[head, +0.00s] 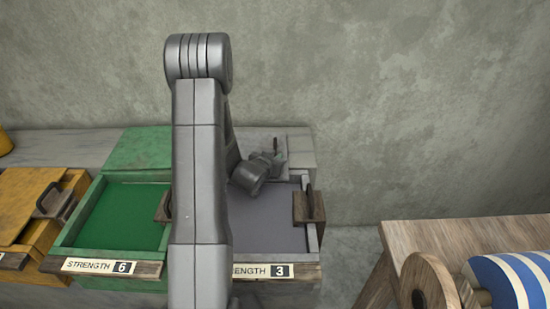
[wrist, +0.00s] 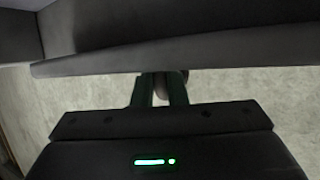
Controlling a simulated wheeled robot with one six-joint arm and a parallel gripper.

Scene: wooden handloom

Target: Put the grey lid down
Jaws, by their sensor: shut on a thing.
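The grey lid (head: 281,144) shows as a pale grey panel at the back of the grey vat, partly hidden by my arm and gripper. My gripper (head: 274,153) is at this panel, its fingers small and dark in the head view. In the wrist view my gripper (wrist: 160,82) is shut on a small rounded grey-brown piece that looks like the lid's handle. A broad dark panel (wrist: 200,52), apparently the lid, spans the view just past the fingertips. I cannot tell whether the lid touches the vat or the surface behind it.
The grey vat (head: 313,236), labelled strength 3, is open under my arm. To its left is the open green vat (head: 67,237), with a green lid (head: 140,150) at its back. A yellow vat (head: 25,195) stands farther left. A wooden loom (head: 440,235) is at right.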

